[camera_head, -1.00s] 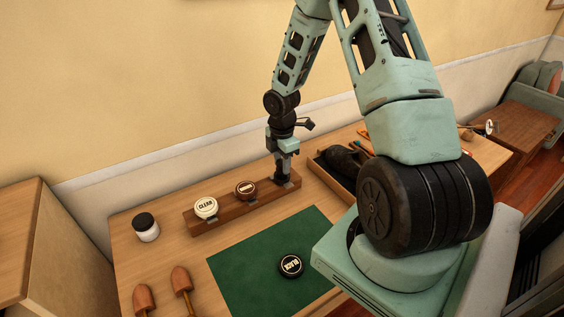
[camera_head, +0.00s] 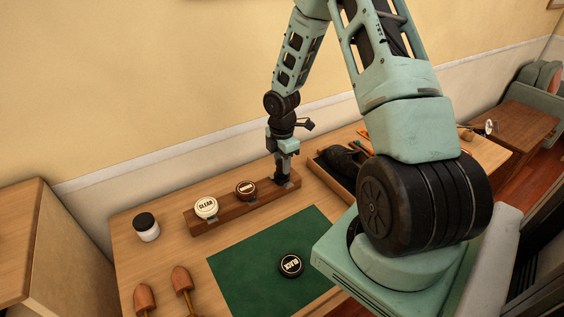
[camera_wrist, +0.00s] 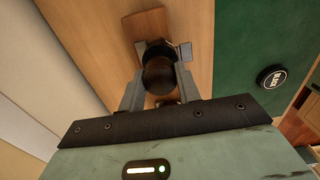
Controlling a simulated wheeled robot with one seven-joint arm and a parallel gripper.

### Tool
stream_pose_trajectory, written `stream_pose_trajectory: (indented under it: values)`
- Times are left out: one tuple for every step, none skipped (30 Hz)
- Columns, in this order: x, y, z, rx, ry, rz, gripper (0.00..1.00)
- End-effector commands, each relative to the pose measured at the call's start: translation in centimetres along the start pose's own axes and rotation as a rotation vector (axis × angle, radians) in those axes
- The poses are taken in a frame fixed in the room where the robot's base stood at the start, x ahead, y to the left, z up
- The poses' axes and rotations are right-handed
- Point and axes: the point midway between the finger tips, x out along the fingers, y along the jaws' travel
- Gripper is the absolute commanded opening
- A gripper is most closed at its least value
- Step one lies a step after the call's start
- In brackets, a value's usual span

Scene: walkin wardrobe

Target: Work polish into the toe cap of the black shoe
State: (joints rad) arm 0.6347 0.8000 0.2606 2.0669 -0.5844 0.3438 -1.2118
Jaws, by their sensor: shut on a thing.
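The black shoe (camera_head: 343,160) lies in a wooden box to the right of my gripper, partly hidden by my arm. The tin marked BLACK (camera_head: 291,265) sits on the green mat; it also shows at the right in the wrist view (camera_wrist: 271,78). My gripper (camera_head: 284,178) points down at the right end of the wooden rack (camera_head: 225,215). In the wrist view my gripper (camera_wrist: 160,78) is shut on a dark round thing (camera_wrist: 158,75) between its fingers. I cannot tell clearly what the thing is, or whether it still rests in the rack.
The CLEAR tin (camera_head: 206,207) and a brown-lidded tin (camera_head: 245,188) sit in the rack. A white jar with a black lid (camera_head: 146,227) stands at the left. Wooden shoe trees (camera_head: 182,280) lie at the front left. The green mat (camera_head: 240,260) is mostly clear.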

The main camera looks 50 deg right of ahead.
Motion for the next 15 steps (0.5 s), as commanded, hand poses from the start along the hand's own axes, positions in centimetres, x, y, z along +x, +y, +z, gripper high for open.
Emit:
stream_pose_trajectory:
  values:
    - [0.2, -0.1, 0.0, 0.000, 0.001, -0.003, 0.06]
    - [0.2, -0.1, 0.0, 0.000, 0.001, -0.003, 0.06]
    - [0.2, -0.1, 0.0, 0.000, 0.001, -0.003, 0.06]
    - [0.2, -0.1, 0.0, 0.000, 0.001, -0.003, 0.06]
    - [0.1, -0.1, 0.0, 0.000, 0.001, -0.003, 0.06]
    - [0.0, -0.1, 0.0, 0.000, 0.001, -0.003, 0.06]
    - [-0.1, -0.1, 0.0, 0.000, 0.001, -0.003, 0.06]
    - [-0.2, -0.1, 0.0, 0.000, 0.001, -0.003, 0.06]
    - [-0.5, -0.1, 0.0, 0.000, 0.001, -0.003, 0.06]
    - [-0.8, -0.1, 0.0, 0.000, 0.001, -0.003, 0.06]
    - [-1.0, -0.1, 0.0, 0.000, 0.001, -0.003, 0.06]
    - [-1.4, -0.1, 0.0, 0.000, 0.001, -0.003, 0.06]
    - [-1.6, -0.1, 0.0, 0.000, 0.001, -0.003, 0.06]
    - [-1.9, -0.1, 0.0, 0.000, 0.001, -0.002, 0.06]
    - [-2.2, -0.1, 0.0, 0.000, 0.001, -0.002, 0.06]
